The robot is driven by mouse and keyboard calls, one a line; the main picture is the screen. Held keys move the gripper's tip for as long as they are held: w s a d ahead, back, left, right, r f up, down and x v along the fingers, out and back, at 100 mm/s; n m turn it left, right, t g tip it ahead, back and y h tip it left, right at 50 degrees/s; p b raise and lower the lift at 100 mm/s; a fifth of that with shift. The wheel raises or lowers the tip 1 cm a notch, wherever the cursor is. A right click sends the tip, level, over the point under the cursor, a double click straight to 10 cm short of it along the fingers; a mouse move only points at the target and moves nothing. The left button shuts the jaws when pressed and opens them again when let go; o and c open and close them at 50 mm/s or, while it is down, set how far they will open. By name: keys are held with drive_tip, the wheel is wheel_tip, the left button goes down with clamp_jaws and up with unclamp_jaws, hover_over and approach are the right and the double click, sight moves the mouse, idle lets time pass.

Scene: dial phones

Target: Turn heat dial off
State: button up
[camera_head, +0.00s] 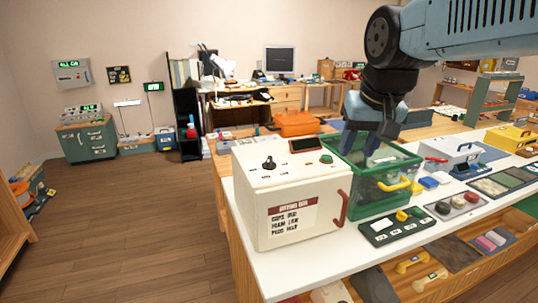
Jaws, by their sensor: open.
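A white box (290,205) stands on the near left end of the white counter. On its top are a black dial (268,163), a dark display (308,145) and a green button (326,159). The marks around the dial are too small to read, so I cannot tell which dial is the heat dial or its setting. My gripper (361,146) points down over the green crate (372,205), to the right of the white box and apart from the black dial. Its jaws are open and nothing shows between them.
A red handle (342,207) sticks out of the box's right side. A dark panel (397,226) with a yellow knob and a panel with round knobs (458,203) lie to the right. An orange case (297,123) is behind. The wooden floor at left is clear.

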drive_tip(key=w+a+r+m+g, duration=0.1)
drive_tip(key=w+a+r+g, duration=0.15)
drive_tip(key=w+a, duration=0.65)
drive_tip(key=m+g, duration=0.1)
drive_tip(key=g, duration=0.1)
approach(269, 158)
wheel_tip(269, 158, down, 9)
drive_tip(key=shift+s+a+r, duration=0.1)
drive_tip(key=shift+s+r, duration=0.05)
drive_tip(key=shift+r, duration=0.05)
drive_tip(key=shift+c, duration=0.4)
clamp_jaws()
